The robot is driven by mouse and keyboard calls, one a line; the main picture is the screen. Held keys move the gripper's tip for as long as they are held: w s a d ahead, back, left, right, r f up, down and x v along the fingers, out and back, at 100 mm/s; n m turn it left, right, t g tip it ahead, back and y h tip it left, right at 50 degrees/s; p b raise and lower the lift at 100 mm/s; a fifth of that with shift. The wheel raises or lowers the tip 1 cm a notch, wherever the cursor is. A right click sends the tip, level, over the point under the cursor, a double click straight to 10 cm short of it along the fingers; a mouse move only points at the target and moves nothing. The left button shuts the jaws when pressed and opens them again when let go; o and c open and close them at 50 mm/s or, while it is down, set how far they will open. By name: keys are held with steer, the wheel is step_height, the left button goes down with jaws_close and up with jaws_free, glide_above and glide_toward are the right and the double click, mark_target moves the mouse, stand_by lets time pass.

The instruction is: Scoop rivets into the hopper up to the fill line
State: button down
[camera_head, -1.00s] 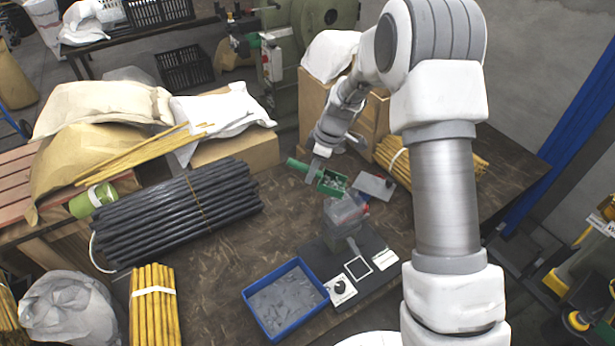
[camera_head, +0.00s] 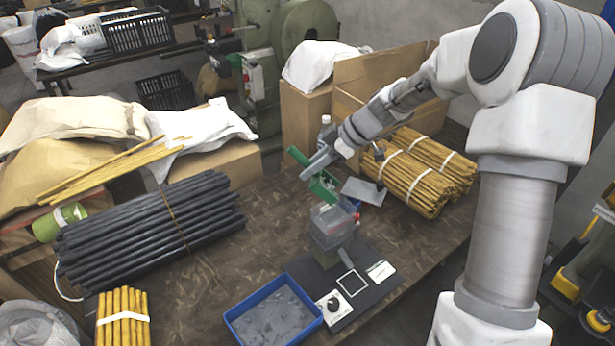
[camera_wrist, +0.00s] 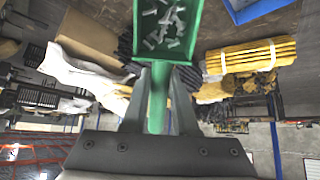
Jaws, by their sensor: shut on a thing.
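My gripper (camera_head: 318,163) is shut on the handle of a green scoop (camera_head: 323,187); the wrist view shows the fingers (camera_wrist: 159,95) on both sides of the handle. The scoop's pan (camera_wrist: 165,32) holds several loose grey rivets (camera_wrist: 162,25). In the head view the scoop is just behind the hopper (camera_head: 334,218), a clear box on a grey base. I cannot make out the fill line or the hopper's level. A blue tray (camera_head: 236,323) with grey rivets (camera_head: 272,315) lies in front; its edge also shows in the wrist view (camera_wrist: 262,10).
A grey plate (camera_head: 363,191) lies right of the scoop. Yellow rod bundles (camera_head: 415,185) lie at right, dark rods (camera_head: 150,222) at left. Bare tabletop (camera_head: 240,255) lies between.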

steer(key=shift+s+d+r+t+y+b, duration=0.15)
steer(key=shift+d+y+b, duration=0.35)
steer(key=shift+b, duration=0.75)
steer(key=shift+s+d+r+t+y+b, duration=0.2)
steer(key=shift+d+y+b, duration=0.3)
steer(key=shift+b, duration=0.7)
steer(key=shift+d+r+y+b, duration=0.4)
steer(key=shift+y+b, duration=0.1)
steer(key=shift+b, duration=0.35)
